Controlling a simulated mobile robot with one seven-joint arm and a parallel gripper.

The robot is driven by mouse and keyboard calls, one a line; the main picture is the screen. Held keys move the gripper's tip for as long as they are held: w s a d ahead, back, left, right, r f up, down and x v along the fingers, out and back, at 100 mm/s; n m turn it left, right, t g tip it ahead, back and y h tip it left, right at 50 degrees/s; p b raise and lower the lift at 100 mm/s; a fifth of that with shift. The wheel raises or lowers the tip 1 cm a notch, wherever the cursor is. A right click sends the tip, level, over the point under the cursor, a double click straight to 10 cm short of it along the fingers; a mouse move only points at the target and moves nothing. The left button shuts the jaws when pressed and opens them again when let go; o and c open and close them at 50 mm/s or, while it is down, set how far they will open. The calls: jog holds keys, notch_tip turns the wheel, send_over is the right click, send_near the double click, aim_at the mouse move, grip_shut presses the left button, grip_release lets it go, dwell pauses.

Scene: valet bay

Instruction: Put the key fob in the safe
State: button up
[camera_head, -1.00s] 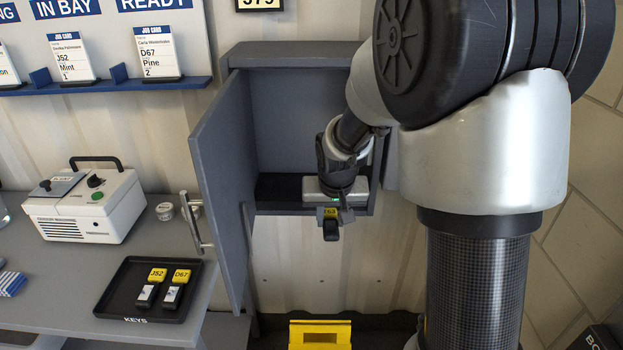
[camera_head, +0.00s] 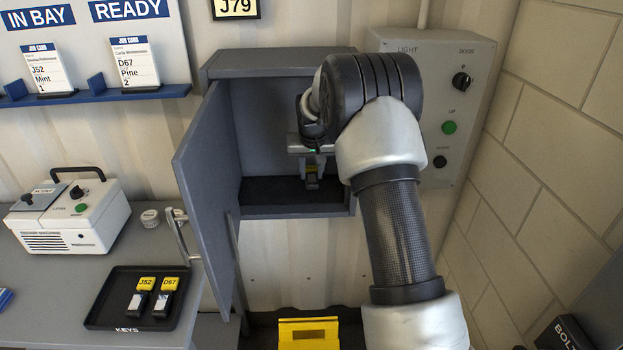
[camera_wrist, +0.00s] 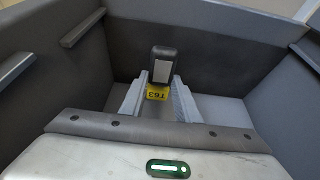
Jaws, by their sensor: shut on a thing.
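The key fob (camera_wrist: 162,66), dark with a grey panel and a yellow tag reading T63, is held between the fingers of my gripper (camera_wrist: 160,92). In the head view my gripper (camera_head: 311,172) is inside the opening of the grey wall safe (camera_head: 293,210), with the fob (camera_head: 312,184) hanging below it, above the dark floor of the safe. The gap between fob and floor is hard to judge. The safe door (camera_head: 205,185) stands open to the left. My arm covers the right part of the safe.
A black KEYS tray (camera_head: 101,318) holds two tagged fobs, J52 and D67, on the grey counter (camera_head: 40,325). A white machine (camera_head: 75,220) stands behind it. A control box (camera_head: 465,60) is right of the safe. A yellow object (camera_head: 290,333) is below.

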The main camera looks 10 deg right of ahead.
aim_at(312, 178)
jog(key=shift+f, duration=1.65)
jog(key=shift+f, duration=0.2)
jog(key=o, duration=1)
jog(key=shift+o, duration=0.2)
